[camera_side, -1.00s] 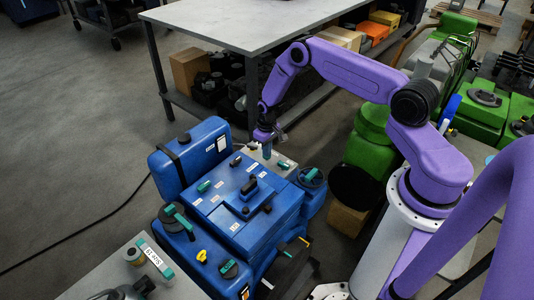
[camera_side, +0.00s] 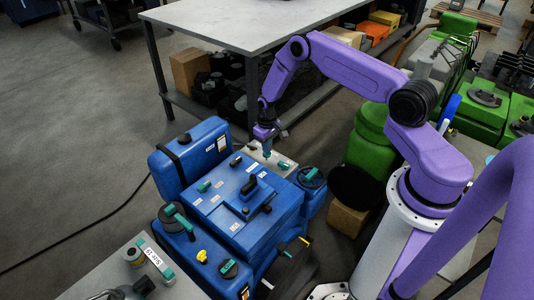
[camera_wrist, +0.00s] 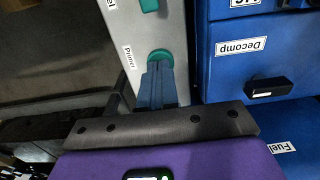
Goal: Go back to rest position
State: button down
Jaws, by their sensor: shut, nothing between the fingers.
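My gripper (camera_side: 267,150) is at the end of my purple arm, just above the light grey panel (camera_side: 284,167) behind the blue engine (camera_side: 240,212). Its fingers (camera_wrist: 157,86) are shut and point at the panel in the wrist view. A round teal knob (camera_wrist: 160,55) beside the "Primer" label (camera_wrist: 129,57) shows just beyond the fingertips, partly hidden by them. Whether the fingertips touch it I cannot tell. A second teal knob (camera_wrist: 149,5) is at the top edge of the wrist view.
Blue engine faces labelled "Decomp" (camera_wrist: 240,46) and "Fuel" (camera_wrist: 281,147) lie to the right in the wrist view. A grey workbench (camera_side: 250,22) stands behind my arm. Green machinery (camera_side: 372,150) is to its right. A small bench (camera_side: 125,272) is at lower left.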

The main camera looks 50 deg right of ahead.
jog(key=shift+r, duration=0.45)
dwell(0.5)
jog(key=shift+f, duration=1.7)
jog(key=shift+a+r, duration=0.1)
jog(key=shift+r, duration=1.6)
jog(key=shift+f, duration=0.15)
